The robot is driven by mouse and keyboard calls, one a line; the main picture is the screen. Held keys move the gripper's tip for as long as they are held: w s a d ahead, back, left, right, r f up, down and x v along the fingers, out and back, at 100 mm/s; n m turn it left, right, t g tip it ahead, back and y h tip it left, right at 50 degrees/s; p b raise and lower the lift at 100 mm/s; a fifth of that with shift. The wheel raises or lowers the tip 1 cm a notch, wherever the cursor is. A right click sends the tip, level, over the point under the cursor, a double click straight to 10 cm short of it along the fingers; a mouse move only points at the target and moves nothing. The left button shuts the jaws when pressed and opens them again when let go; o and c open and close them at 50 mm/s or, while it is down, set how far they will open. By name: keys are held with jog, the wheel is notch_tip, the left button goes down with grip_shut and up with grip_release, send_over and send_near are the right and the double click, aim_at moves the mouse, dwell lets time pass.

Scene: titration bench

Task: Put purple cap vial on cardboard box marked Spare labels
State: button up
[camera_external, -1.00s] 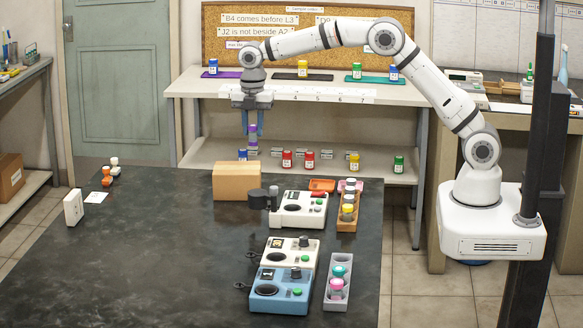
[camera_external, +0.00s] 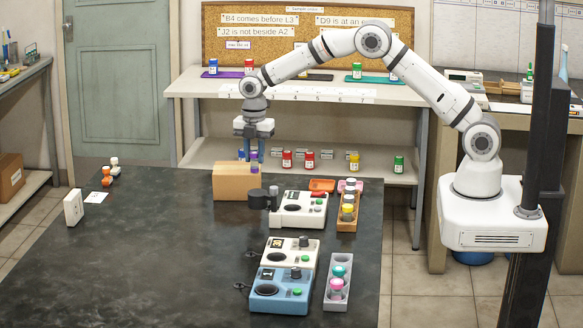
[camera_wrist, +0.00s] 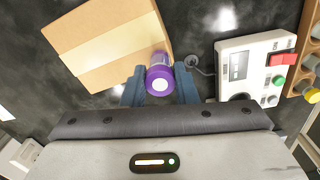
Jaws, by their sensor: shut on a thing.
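The purple cap vial (camera_wrist: 160,77) is between the two blue fingers of my gripper (camera_wrist: 160,88), which is shut on it. In the wrist view its cap faces the camera and it overlaps the right edge of the cardboard box (camera_wrist: 105,42). In the external view, my gripper (camera_external: 254,157) points down at the back right of the box (camera_external: 233,187), with the vial low between the fingers. No label is readable on the box.
A white device (camera_external: 299,212) with a dark cylinder on its left stands right of the box. A brown rack (camera_external: 347,216) of vials is farther right. Behind is a shelf (camera_external: 215,152) with several vials.

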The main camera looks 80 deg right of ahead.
aim_at(255, 153)
jog(key=o, duration=1)
jog(key=shift+f, duration=0.1)
notch_tip(255, 153, up, 11)
jog(key=b, duration=0.2)
jog(key=s+a+r+m+t, duration=0.1)
jog(key=s+a+r+m, duration=0.25)
jog(key=s+r, duration=0.6)
jog(key=s+a+f+m, duration=0.1)
jog(key=s+m, duration=0.3)
jog(key=s, duration=0.6)
jog(key=s+a+f+m+t, duration=0.1)
jog(key=s+m, duration=0.3)
jog(key=s, duration=0.7)
jog(key=s+a+f+m+t, duration=0.1)
jog(key=s+m, duration=0.3)
jog(key=s, duration=0.7)
jog(key=shift+a+f+m, duration=0.35)
jog(key=shift+a+f, duration=0.4)
